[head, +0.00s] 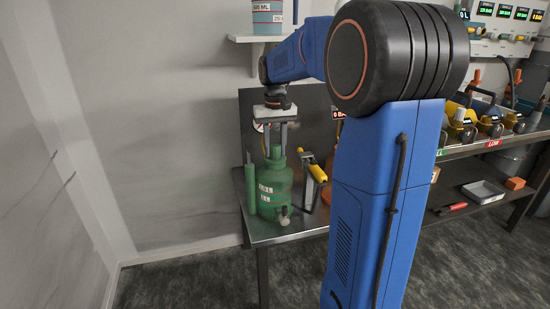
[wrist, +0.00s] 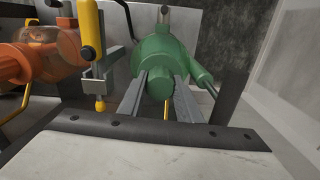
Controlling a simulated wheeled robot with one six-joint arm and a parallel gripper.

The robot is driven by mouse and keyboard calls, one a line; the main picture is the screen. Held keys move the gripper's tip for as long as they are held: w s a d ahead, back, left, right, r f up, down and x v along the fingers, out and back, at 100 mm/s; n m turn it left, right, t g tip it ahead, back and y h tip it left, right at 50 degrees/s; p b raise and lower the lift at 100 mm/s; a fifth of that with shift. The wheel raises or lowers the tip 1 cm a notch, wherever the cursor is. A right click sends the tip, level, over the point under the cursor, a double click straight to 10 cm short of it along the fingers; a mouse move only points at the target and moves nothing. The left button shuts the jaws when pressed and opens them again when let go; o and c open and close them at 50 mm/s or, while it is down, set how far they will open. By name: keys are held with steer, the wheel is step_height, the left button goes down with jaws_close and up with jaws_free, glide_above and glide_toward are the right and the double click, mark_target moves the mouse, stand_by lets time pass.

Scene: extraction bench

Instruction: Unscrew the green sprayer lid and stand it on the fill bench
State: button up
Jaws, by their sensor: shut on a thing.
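The green sprayer (head: 273,190) stands upright on the metal bench (head: 285,233), and its green body (wrist: 165,48) also shows in the wrist view. My gripper (head: 276,147) points straight down over it from above. In the wrist view my two grey fingers (wrist: 163,90) lie on either side of the round green lid (wrist: 160,84) and are shut on it. The lid is at the top of the sprayer's neck. I cannot tell whether its thread is still engaged.
A yellow-handled tool (head: 317,173) stands close right of the sprayer. An orange vessel (wrist: 32,58) is beyond it, mostly hidden by my arm in the head view. A shelf (head: 250,39) with a container is above. Another bench (head: 465,170) with yellow items stands right.

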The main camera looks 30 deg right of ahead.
steer(key=n, duration=0.6)
steer(key=shift+n, duration=0.4)
steer(key=n, duration=0.6)
steer(key=o, duration=1.2)
steer(key=shift+o, duration=0.2)
